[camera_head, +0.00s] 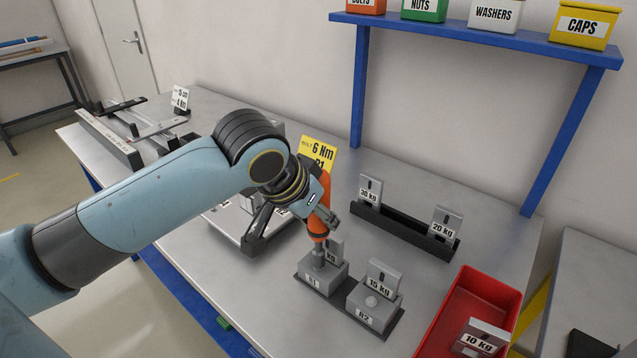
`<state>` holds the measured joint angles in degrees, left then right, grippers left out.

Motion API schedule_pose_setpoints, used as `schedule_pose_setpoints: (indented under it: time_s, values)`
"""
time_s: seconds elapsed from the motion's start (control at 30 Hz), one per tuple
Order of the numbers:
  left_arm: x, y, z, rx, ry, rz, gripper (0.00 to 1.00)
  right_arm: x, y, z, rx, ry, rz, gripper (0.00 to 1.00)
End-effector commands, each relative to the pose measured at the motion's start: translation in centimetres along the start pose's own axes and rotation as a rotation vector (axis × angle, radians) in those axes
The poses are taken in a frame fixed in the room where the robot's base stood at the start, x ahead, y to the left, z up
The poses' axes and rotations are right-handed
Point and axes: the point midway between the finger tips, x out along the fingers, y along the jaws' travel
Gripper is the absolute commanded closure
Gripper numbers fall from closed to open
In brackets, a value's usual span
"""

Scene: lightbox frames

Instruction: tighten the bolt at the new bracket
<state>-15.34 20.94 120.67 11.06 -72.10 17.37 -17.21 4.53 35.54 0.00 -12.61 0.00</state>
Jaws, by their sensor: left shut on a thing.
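My left gripper (321,208) is shut on an orange driver (318,231), which stands nearly upright. Its tip points down at the top of the grey block marked B1 (316,279); I cannot tell whether it sits on a bolt there, as the tip hides that spot. A weight-labelled bracket (334,252) stands behind the tip at B1, its number partly hidden. Beside it, the block marked B2 (371,311) carries a 15 kg bracket (382,280) and a round bolt head (371,301). A yellow card (320,151) behind the gripper reads bolt, 6 Nm. My right gripper is not in view.
A black rack (405,231) holds 30 kg and 20 kg brackets. A red tray (450,313) at the right holds a 10 kg bracket (484,335). A blue shelf (480,38) with several bins stands behind. A metal device (130,135) lies at the table's far left.

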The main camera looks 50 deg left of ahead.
Motion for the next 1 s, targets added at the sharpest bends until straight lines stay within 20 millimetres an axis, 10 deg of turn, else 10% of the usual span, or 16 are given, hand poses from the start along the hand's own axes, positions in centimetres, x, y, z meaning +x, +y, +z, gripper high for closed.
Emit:
schedule_pose_setpoints:
  time_s: [1.0]
  values:
    - [0.6,0.01,0.32,0.0,0.002,0.001,1.0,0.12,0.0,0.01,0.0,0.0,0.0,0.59]
